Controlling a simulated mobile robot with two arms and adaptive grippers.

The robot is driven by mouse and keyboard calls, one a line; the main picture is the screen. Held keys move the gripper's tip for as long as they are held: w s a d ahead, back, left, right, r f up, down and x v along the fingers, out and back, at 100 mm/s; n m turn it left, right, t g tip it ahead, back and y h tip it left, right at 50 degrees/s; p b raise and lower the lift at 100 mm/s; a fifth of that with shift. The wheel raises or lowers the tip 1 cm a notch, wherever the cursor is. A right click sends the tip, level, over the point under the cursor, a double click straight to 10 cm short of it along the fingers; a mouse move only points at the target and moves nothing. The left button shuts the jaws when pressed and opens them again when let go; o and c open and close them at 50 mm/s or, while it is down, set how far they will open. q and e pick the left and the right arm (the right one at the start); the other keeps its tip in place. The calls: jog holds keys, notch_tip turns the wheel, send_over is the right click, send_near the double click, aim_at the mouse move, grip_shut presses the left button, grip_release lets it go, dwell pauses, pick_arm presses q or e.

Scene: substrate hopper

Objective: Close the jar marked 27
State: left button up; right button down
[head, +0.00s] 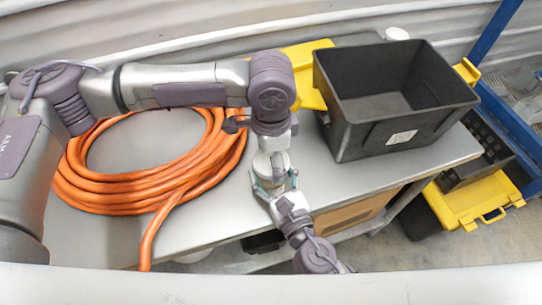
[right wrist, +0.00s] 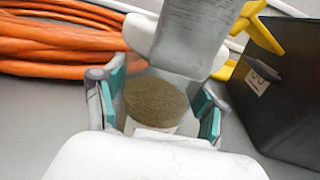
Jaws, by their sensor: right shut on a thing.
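A small jar (head: 270,164) stands near the front edge of the grey table. In the right wrist view the jar (right wrist: 155,103) is open at the top and full of brown substrate; its pale label is seen too steeply to read a number. My right gripper (head: 273,184) is shut around the jar, with teal pads on both sides. My left gripper (head: 273,132) points down just above the jar, and its grey and white parts show behind the jar in the right wrist view (right wrist: 188,45). Its fingertips are not clear. I cannot make out a lid in it.
A coil of orange hose (head: 150,190) lies on the table at left. A black bin (head: 372,138) with a white label stands at right, beside a yellow container (head: 308,75). A small white round thing (head: 397,33) is behind the bin. Yellow and black crates (head: 475,200) stand beyond the table.

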pick_arm(q)
jog(key=shift+o, duration=0.2)
notch_tip(320, 180, up, 12)
dwell(0.6)
pick_arm(e)
grip_release()
jog(key=shift+s, duration=0.1)
jog(key=v, duration=1.2)
dwell(0.4)
